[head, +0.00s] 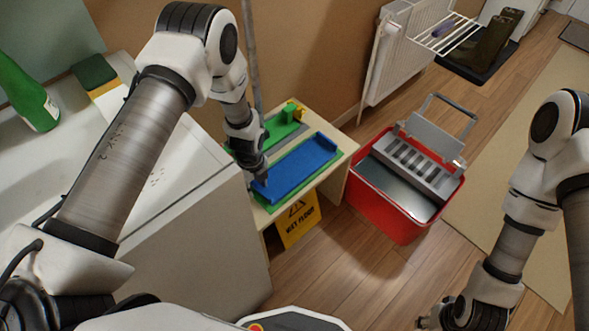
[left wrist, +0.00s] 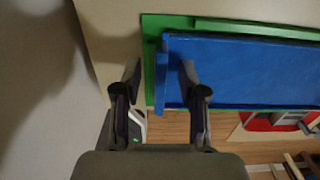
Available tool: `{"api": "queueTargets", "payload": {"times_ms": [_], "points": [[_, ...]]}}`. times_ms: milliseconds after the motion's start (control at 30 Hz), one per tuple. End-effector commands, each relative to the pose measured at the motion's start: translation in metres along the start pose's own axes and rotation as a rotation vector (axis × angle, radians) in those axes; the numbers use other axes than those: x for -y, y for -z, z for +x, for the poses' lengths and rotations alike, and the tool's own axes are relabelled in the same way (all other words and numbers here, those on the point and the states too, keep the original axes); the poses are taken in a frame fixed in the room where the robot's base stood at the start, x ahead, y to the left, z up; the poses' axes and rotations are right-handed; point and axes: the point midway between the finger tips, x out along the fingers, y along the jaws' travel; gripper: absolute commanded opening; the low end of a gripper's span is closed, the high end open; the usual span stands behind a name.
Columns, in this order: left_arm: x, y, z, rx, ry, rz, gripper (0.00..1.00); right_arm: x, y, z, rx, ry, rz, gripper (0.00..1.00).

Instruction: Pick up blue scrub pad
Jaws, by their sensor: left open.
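The blue scrub pad (head: 297,168) lies on a green base (head: 325,182) on a low wooden stand; its far right end looks raised. My left gripper (head: 262,181) is at the pad's near left end. In the left wrist view the two fingers (left wrist: 163,92) are apart, and the pad's upturned end edge (left wrist: 162,75) shows between them. The broad blue face (left wrist: 245,70) extends right, past the right finger. Whether the fingers touch the pad cannot be told. My right gripper (head: 440,318) is low at the bottom right, away from the stand, its fingers partly visible.
A wooden stand (head: 345,150) carries a green and yellow item (head: 282,120) behind the pad. A yellow wet floor sign (head: 298,220) is beneath. A red mop bucket (head: 385,215) stands close on the right. A white counter (head: 190,215) borders the left arm. Wooden floor lies in front.

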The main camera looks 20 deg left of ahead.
Motion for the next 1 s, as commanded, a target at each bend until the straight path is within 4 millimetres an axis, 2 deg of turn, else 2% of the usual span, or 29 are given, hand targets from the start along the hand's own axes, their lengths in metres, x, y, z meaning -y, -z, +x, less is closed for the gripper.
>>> {"api": "queueTargets", "payload": {"times_ms": [33, 233, 267, 300, 367, 767, 867, 1000], "points": [[0.000, 0.000, 0.005, 0.000, 0.000, 0.000, 0.42, 0.000, 0.000, 0.001, 0.000, 0.000, 0.000, 0.40], [0.000, 0.000, 0.005, 0.000, 0.001, -0.001, 0.42, 0.000, 0.000, 0.001, 0.000, 0.000, 0.000, 0.40], [0.000, 0.000, 0.005, 0.000, 0.001, -0.001, 0.35, 0.000, 0.000, 0.001, 0.000, 0.000, 0.000, 0.40], [0.000, 0.000, 0.005, 0.000, 0.001, -0.001, 0.20, 0.000, 0.000, 0.001, 0.000, 0.000, 0.000, 0.40], [0.000, 0.000, 0.005, 0.000, 0.001, -0.001, 0.00, 0.000, 0.000, 0.001, 0.000, 0.000, 0.000, 0.40], [0.000, 0.000, 0.002, 0.000, 0.001, -0.001, 0.00, 0.000, 0.000, 0.000, 0.000, 0.000, 0.000, 0.40], [0.001, -0.001, -0.011, 0.001, 0.003, -0.001, 0.00, 0.000, 0.000, -0.003, 0.001, 0.000, 0.000, 0.40], [0.001, -0.001, -0.045, 0.002, 0.004, -0.001, 0.00, 0.000, 0.000, -0.010, 0.000, 0.000, 0.000, 0.40]]}}
